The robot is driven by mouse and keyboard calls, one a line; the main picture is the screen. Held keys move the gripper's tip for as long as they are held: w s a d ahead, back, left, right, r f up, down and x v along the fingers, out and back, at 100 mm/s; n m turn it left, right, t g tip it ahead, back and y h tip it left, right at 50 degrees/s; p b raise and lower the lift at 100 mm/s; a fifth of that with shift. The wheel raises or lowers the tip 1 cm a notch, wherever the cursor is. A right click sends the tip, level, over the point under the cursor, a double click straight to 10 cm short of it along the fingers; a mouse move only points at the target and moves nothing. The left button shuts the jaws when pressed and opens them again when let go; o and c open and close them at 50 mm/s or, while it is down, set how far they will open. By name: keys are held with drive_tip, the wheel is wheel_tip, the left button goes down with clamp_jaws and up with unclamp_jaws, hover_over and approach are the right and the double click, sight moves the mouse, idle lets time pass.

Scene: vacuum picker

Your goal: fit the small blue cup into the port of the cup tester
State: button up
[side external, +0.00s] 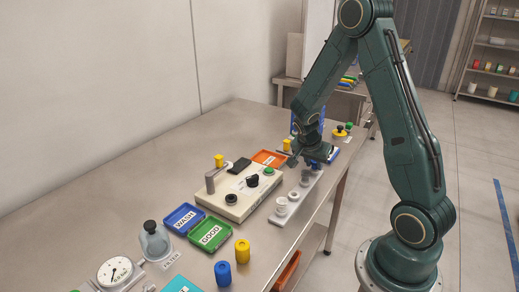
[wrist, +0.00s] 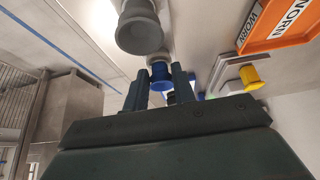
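The small blue cup (side external: 315,164) is under my gripper at the far end of the pale cup strip (side external: 283,216). In the wrist view a blue cup (wrist: 154,82) shows behind the dark fingers, partly hidden by them. My gripper (side external: 297,160) is low over the strip, and its fingers (wrist: 166,80) show in the wrist view. I cannot tell whether they are apart from the cup or closed on it. The cup tester (side external: 225,205) is the cream box left of the strip. A dark round fitting (side external: 231,199) on its top may be the port.
Grey and white cups (side external: 282,204) stand on the strip's near half; a grey cup (wrist: 142,28) is close in the wrist view. An orange tray (side external: 268,158), blue tray (side external: 185,218) and green tray (side external: 211,233) lie around the tester. A post (side external: 210,182) rises from it.

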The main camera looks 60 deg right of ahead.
sight(314, 163)
clamp_jaws()
drive_tip(key=shift+r, duration=0.25)
drive_tip(key=shift+r, duration=1.05)
drive_tip(key=shift+r, duration=0.35)
drive_tip(key=shift+r, duration=0.35)
drive_tip(key=shift+r, duration=0.45)
